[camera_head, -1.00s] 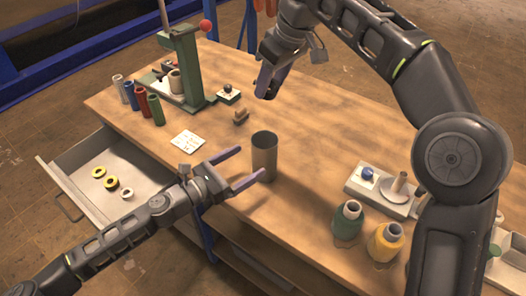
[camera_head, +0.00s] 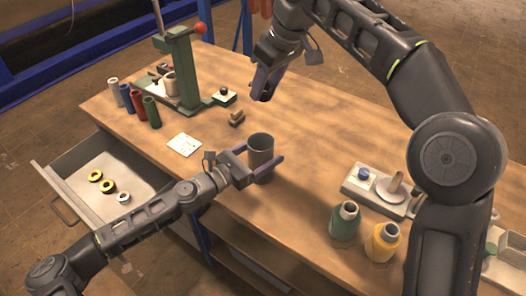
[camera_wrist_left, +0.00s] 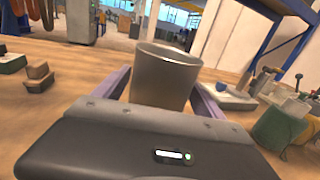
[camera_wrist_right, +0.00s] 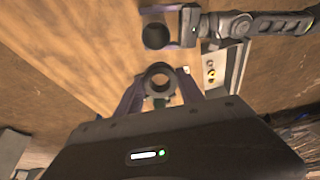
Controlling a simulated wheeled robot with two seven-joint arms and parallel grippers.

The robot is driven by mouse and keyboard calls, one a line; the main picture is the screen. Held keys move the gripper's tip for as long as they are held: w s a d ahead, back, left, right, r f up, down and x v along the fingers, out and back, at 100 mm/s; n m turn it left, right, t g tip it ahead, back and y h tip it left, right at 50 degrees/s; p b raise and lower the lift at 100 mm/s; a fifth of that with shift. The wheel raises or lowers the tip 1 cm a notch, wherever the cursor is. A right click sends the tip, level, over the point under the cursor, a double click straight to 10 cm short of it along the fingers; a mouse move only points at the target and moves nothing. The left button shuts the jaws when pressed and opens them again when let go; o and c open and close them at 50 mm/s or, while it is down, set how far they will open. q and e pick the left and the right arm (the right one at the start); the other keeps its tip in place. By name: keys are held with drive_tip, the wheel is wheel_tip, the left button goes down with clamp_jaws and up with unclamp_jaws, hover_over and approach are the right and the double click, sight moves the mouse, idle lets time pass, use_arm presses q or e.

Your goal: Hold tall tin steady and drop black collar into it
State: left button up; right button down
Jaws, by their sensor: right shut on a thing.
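The tall tin (camera_head: 261,150), a dark grey open-topped cylinder, stands upright on the wooden table. In the left wrist view the tin (camera_wrist_left: 165,78) stands between the fingers. My left gripper (camera_head: 264,167) is open around it, with one finger on each side; I cannot tell whether either finger touches it. My right gripper (camera_head: 264,88) is above the table, behind the tin in the head view. In the right wrist view it is shut on the black collar (camera_wrist_right: 158,78), a dark ring. The collar is hard to make out in the head view.
A green press (camera_head: 185,65) stands at the back left by several coloured spools (camera_head: 133,98). Small brown blocks (camera_head: 237,118) and a white card (camera_head: 184,145) lie left of the tin. A drawer (camera_head: 90,205) is open.

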use_arm(q)
drive_tip(key=c, duration=1.3)
drive_tip(key=shift+o, duration=0.2)
use_arm(e)
drive_tip(key=shift+f, duration=0.1)
wheel_tip(320, 180, down, 13)
idle(0.7)
drive_tip(key=c, duration=0.7)
unclamp_jaws()
drive_tip(key=shift+o, duration=0.2)
drive_tip(key=v, duration=1.2)
